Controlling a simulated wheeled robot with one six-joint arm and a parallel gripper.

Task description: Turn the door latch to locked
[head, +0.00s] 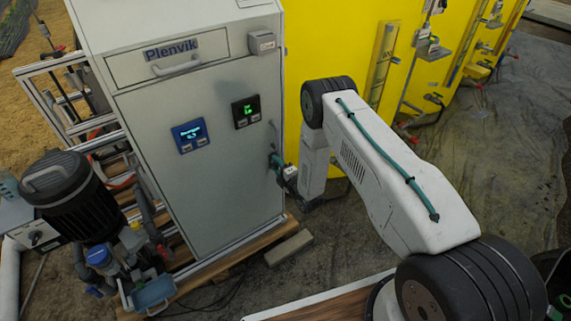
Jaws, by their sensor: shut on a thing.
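The grey cabinet door (215,195) is flush in its frame in the head view. My gripper (274,163) is at the door's right edge, about halfway up, reaching in from the right. Its jaws are shut on the door latch, which is small here and mostly hidden by the jaws. I cannot tell the latch's angle or whether it stands at locked.
A drawer front labelled Plenvik (172,58) is above the door. A blue display (190,136) and a dark green-lit display (246,111) are on the door. A yellow tank (340,50) stands close behind my arm. A black motor pump (68,195) is at left.

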